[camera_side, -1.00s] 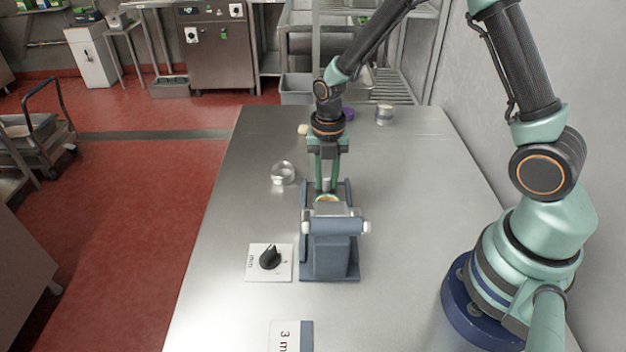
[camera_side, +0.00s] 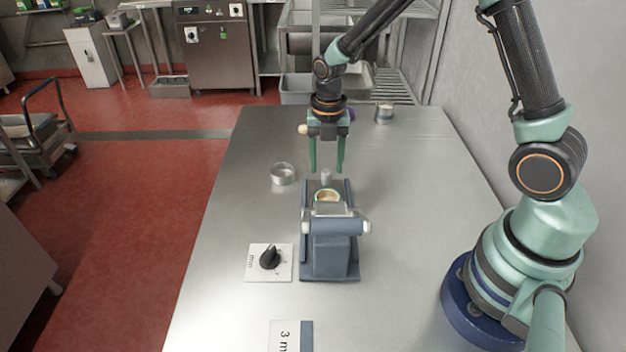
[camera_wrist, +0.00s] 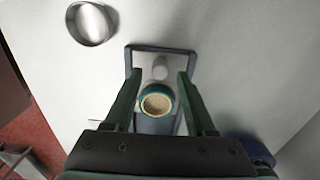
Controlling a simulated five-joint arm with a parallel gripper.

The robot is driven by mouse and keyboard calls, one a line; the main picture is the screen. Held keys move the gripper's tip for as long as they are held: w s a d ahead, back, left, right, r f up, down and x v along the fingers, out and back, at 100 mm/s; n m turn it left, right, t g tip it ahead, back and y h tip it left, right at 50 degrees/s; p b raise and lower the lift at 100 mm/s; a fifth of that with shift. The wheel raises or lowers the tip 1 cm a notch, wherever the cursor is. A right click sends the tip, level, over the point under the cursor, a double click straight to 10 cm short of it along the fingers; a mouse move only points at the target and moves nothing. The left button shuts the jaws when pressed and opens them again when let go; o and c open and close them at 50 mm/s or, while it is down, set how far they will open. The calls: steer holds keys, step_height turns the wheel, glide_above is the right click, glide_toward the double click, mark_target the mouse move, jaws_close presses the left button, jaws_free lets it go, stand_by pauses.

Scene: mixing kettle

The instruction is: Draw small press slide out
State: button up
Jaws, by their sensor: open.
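The small press (camera_side: 333,255) is a blue-grey block with a pale roller-like bar across its top, standing on the steel table. Its slide tray (camera_side: 346,190) extends from its far side, with raised side rails. On the slide are a round, beige-filled cup with a teal rim (camera_side: 327,196) and a short grey knob (camera_side: 326,176). My gripper (camera_side: 326,168) is open and empty, pointing down near the knob. In the wrist view the spread fingers (camera_wrist: 159,76) appear either side of the knob (camera_wrist: 160,70), with the cup (camera_wrist: 157,101) nearer the palm.
An empty-looking metal ring or cup (camera_side: 283,174) stands left of the slide. A dial plate (camera_side: 269,262) lies left of the press, and a card marked 3 (camera_side: 291,337) is at the front. A small tin (camera_side: 384,113) stands far back. The table's right side is clear.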

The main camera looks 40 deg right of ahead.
step_height(320, 180, up, 11)
stand_by(1.1)
steer(key=s+r+m+t, duration=0.2)
steer(key=s+r+m, duration=0.2)
steer(key=m, duration=0.9)
steer(key=s+a+r+m+t, duration=0.1)
steer(key=s+r+m+t, duration=0.2)
steer(key=s+m, duration=0.5)
steer(key=r+m, duration=0.1)
steer(key=m, duration=0.4)
steer(key=shift+r+t, duration=0.3)
